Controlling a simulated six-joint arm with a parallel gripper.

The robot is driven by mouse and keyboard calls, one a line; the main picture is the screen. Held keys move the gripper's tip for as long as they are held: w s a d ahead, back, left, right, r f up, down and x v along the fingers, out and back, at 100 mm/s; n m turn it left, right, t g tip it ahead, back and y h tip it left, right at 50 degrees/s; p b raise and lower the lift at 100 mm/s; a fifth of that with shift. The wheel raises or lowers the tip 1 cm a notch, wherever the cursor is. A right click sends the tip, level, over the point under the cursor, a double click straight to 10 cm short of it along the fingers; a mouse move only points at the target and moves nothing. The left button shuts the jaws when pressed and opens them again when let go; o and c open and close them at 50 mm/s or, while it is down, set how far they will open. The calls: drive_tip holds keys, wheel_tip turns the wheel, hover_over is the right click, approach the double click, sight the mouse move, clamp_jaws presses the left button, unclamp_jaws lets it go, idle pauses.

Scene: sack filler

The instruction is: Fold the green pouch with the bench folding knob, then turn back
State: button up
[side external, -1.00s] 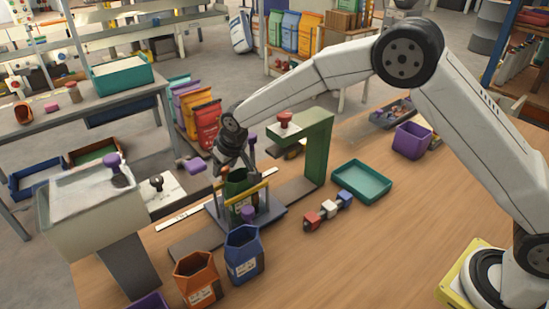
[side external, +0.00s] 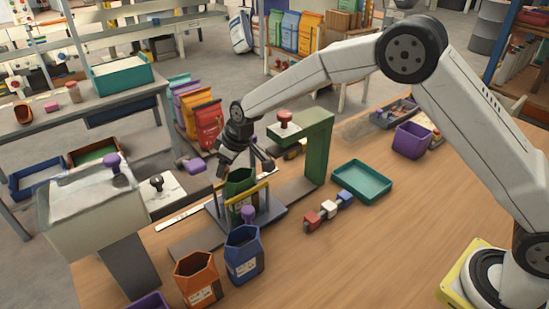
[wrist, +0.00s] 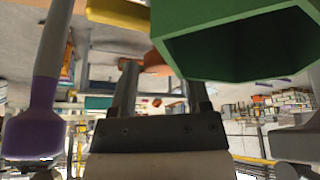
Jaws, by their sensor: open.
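The green pouch (side external: 238,184) stands upright with an open mouth on a dark base plate, in a frame with yellow bars (side external: 262,188). A purple knob (side external: 248,213) sits at the near side of that frame. My gripper (side external: 245,165) is just above the pouch, with its fingers spread and nothing between them. In the wrist view, the green pouch (wrist: 245,35) fills the upper right, with its dark mouth showing. A purple knob on a rod (wrist: 35,125) stands at the left, apart from my fingers (wrist: 160,85). I cannot tell which knob this is.
A green post with a red knob (side external: 284,118) stands right of the frame. An orange container (side external: 197,280) and a blue one (side external: 243,255) stand in front. A hopper (side external: 90,205) stands left, a teal tray (side external: 361,181) right.

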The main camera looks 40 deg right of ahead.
drive_tip(key=s+d+r+t, duration=0.1)
drive_tip(key=d+r, duration=0.2)
drive_tip(key=r, duration=0.1)
drive_tip(key=s+d+r+t, duration=0.1)
drive_tip(key=d+r, duration=0.2)
drive_tip(key=r, duration=0.2)
drive_tip(key=s+d+r+t, duration=0.1)
drive_tip(key=s+d+r, duration=0.1)
drive_tip(key=d+r, duration=0.2)
drive_tip(key=shift+s+d+r+m+h, duration=0.1)
drive_tip(key=shift+r+m+h, duration=0.3)
drive_tip(key=shift+r, duration=0.3)
drive_tip(key=shift+m+t+h, duration=0.4)
drive_tip(key=shift+t, duration=0.5)
drive_tip(key=s+d+r, duration=0.1)
drive_tip(key=d, duration=0.1)
drive_tip(key=s+d+r, duration=0.2)
drive_tip(key=d, duration=0.1)
drive_tip(key=shift+s+d+r, duration=0.35)
drive_tip(key=shift+s, duration=0.05)
drive_tip(key=s+d+f+m+g, duration=0.1)
drive_tip(key=s+f+g, duration=0.1)
drive_tip(key=s+f, duration=0.3)
drive_tip(key=s+f+m+g, duration=0.2)
drive_tip(key=s+f, duration=0.4)
drive_tip(key=s, duration=0.4)
drive_tip(key=shift+s+d+f+h, duration=0.15)
drive_tip(key=shift+s+d+h, duration=0.15)
drive_tip(key=shift+s+d, duration=0.05)
